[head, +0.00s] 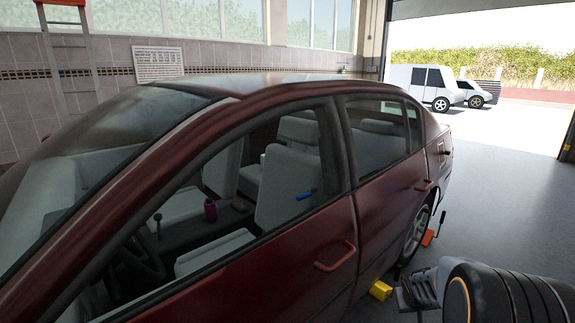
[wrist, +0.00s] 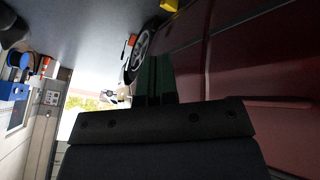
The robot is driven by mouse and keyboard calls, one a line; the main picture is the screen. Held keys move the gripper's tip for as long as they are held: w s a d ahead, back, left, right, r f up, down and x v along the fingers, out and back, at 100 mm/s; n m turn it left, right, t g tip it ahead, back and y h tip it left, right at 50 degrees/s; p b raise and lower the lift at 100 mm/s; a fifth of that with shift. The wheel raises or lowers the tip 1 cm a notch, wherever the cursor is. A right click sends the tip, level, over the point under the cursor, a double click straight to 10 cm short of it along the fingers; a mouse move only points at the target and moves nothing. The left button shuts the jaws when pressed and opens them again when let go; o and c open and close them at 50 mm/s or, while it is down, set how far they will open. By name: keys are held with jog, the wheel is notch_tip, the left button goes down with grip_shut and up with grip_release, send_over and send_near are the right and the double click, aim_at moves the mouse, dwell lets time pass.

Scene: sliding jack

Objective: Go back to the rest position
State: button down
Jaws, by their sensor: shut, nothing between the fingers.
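My gripper (wrist: 157,88) shows in the wrist view as dark fingers close together beyond a wide black body; it is shut with nothing between the fingers. In the head view my arm reaches in at the lower right, beside the dark red car (head: 335,230). An orange jack-like object (head: 428,237) is on the floor near the car's rear wheel (head: 416,236). It also shows in the wrist view (wrist: 131,40), beside the wheel (wrist: 141,54). A yellow block (head: 380,290) is by the car's side, left of my arm, and appears at the wrist view's top edge (wrist: 170,5).
The car fills the left and middle of the head view. A ladder (head: 68,60) leans at the tiled wall. Grey floor (head: 500,200) is open right of the car, toward a wide doorway with a white van (head: 420,85) outside. Blue equipment (wrist: 14,91) shows in the wrist view.

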jog(key=s+a+r+g+y+p, duration=0.1)
jog(key=s+a+r+y+p, duration=0.2)
jog(key=s+a+r, duration=1.4)
notch_tip(320, 180, up, 3)
jog(key=a+p, duration=0.1)
jog(key=p, duration=0.3)
jog(key=shift+s+a+n+p, duration=0.2)
jog(key=shift+s+n+p, duration=0.1)
jog(key=shift+n, duration=0.1)
jog(key=shift+f, duration=0.1)
